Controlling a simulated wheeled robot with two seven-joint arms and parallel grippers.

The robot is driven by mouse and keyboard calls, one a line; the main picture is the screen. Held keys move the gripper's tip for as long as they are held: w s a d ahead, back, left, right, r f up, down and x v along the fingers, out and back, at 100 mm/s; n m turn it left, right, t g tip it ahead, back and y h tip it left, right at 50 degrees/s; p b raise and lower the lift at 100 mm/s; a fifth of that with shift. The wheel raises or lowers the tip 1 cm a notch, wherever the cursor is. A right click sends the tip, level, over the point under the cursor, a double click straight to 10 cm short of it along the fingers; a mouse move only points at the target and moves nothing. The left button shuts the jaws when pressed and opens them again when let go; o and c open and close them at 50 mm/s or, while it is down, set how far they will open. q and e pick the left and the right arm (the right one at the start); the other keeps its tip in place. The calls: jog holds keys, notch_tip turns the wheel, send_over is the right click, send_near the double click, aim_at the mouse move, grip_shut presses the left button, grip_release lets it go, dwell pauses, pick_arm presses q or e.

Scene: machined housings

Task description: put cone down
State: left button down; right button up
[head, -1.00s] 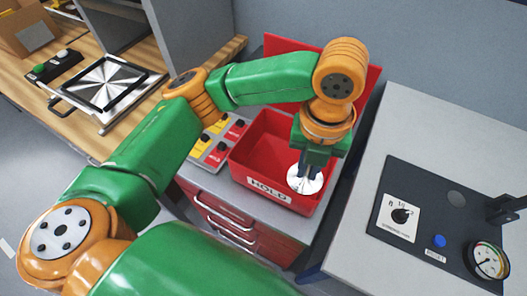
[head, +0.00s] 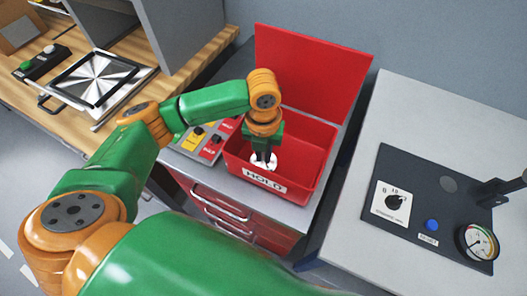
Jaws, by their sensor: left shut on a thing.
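The cone (head: 258,164) is a shiny silver, round piece inside the red bin labelled HOLD (head: 308,182), near the bin's left end. My left gripper (head: 264,157) points down into the bin and is shut on the cone. The gripper hides part of the cone, and I cannot tell whether the cone touches the bin floor. My right gripper is not in view.
The bin's red lid (head: 312,75) stands open behind it. A panel with red and yellow labels (head: 203,141) lies to the left. A grey bench (head: 350,232) with a dial, knob and lever is at right. The bin's right half is empty.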

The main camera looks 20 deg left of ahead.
pick_arm(q)
jog(key=c, duration=1.3)
grip_release()
jog(key=shift+f, duration=0.15)
jog(key=shift+c, duration=0.2)
jog(key=o, duration=0.4)
notch_tip(320, 180, up, 12)
jog(key=shift+r+p, duration=0.25)
jog(key=shift+p, duration=0.05)
jog(key=shift+f, duration=0.1)
